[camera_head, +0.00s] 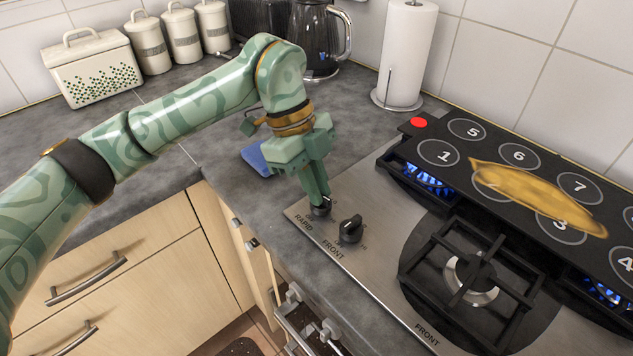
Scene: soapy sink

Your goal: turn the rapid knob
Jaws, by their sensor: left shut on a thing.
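The rapid knob (321,207) is a small black knob at the left end of the steel hob panel, beside the printed word RAPID. My left gripper (318,195) reaches down from above with its green fingers shut on this knob, hiding much of its top. The knob's exact angle cannot be told. A second black knob (351,229), beside the word FRONT, stands just to the right, apart from the fingers. My right gripper is not in view.
A black numbered board (450,185) lies over the back burners, with a yellow-brown object (540,197) on it and blue flames beneath. The front burner grate (470,280) is bare.

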